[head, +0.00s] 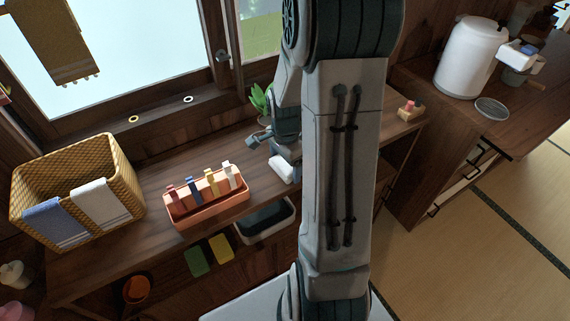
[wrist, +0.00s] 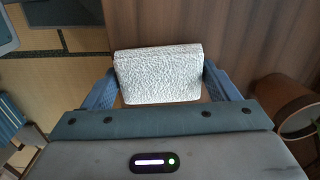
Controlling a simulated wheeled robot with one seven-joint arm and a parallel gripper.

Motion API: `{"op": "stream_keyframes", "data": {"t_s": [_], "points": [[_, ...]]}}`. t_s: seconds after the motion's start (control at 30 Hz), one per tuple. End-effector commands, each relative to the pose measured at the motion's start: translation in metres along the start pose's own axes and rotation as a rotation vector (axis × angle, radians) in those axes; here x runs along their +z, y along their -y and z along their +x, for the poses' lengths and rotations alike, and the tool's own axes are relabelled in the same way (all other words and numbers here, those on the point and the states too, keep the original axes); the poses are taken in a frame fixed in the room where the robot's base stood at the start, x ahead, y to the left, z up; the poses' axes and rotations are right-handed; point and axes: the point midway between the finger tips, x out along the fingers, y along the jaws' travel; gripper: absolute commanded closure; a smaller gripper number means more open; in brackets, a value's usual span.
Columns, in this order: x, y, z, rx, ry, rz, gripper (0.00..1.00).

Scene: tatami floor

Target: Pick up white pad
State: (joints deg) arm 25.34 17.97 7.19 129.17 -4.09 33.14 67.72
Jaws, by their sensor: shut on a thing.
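The white pad (wrist: 158,75) is a textured white block between the two blue fingers of my gripper (wrist: 157,90) in the wrist view. The fingers touch it at its left and right sides, and my gripper is shut on it. In the head view the white pad (head: 282,169) shows at the end of my gripper (head: 277,158), near the front edge of the wooden counter, to the right of the orange caddy. My arm hides part of the counter around it.
The orange caddy (head: 209,214) with several colored handles stands on the counter (head: 157,183). A wicker basket (head: 118,165) with towels is at the left. A dark bin with a white rim (head: 266,237) is below. A small plant (head: 261,99) stands behind my gripper. A white canister (head: 470,58) is at the right.

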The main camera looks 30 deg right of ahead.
Motion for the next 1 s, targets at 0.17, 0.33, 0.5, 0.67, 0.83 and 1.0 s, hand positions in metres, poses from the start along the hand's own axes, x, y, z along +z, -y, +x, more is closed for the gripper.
{"op": "stream_keyframes", "data": {"t_s": [0.17,0.33,0.5,0.67,0.83,1.0], "points": [[0.0,0.001,-0.021,-0.006,-0.003,0.0,0.41],[-0.009,-0.018,-0.049,-0.005,-0.003,0.006,0.41],[-0.024,-0.053,-0.071,-0.005,-0.003,0.006,0.41],[-0.036,-0.081,-0.089,-0.005,-0.003,0.005,0.41],[-0.044,-0.1,-0.101,-0.002,-0.001,0.003,0.41],[-0.046,-0.106,-0.105,-0.002,-0.001,0.0,0.41]]}}
